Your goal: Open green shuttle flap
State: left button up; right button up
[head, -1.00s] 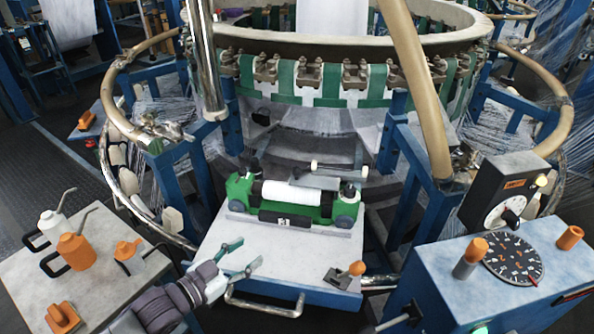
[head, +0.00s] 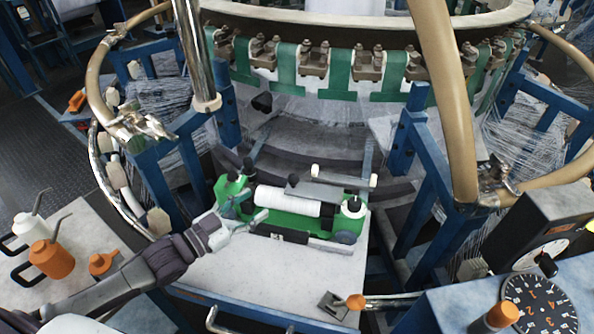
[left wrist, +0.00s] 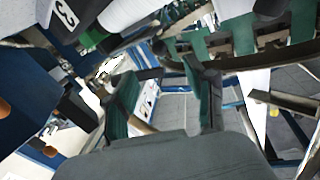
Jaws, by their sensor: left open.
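The green shuttle (head: 284,217) sits on a pale table (head: 235,278) in front of the circular loom. It carries a white roll (head: 290,201) and dark end knobs. A grey plate with a white-ended bar (head: 326,190) lies behind and above the roll; I cannot tell for sure that it is the flap. My left gripper (head: 246,217) is open and empty at the shuttle's left front end; I cannot tell if it touches. In the left wrist view its fingers (left wrist: 163,92) stand apart, with the white roll (left wrist: 128,12) and black label (left wrist: 62,12) at the top left.
The loom ring with green straps (head: 340,80) rises behind. Blue posts and tan tubes (head: 447,100) flank the shuttle. An orange-handled tool (head: 354,301) lies at the table's front right. Oil cans (head: 52,258) stand at left, and a blue console with a dial (head: 540,305) at right.

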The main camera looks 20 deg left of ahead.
aim_at(289, 182)
pick_arm(q)
jog(key=x, duration=1.1)
jog(key=shift+w+d+r+p, duration=0.25)
jog(key=shift+d+p, duration=0.05)
jog(key=shift+d, duration=0.05)
jog(key=shift+w+d+f, duration=0.1)
jog(key=shift+w+d, duration=0.15)
jog(key=shift+w, duration=0.2)
pick_arm(e)
jog(key=shift+s+r, duration=0.3)
jog(key=shift+s, duration=0.5)
jog(key=shift+s, duration=0.1)
pick_arm(q)
jog(key=shift+c, duration=0.8)
grip_shut()
pick_arm(e)
jog(key=shift+s+a, duration=0.1)
jog(key=shift+s, duration=0.1)
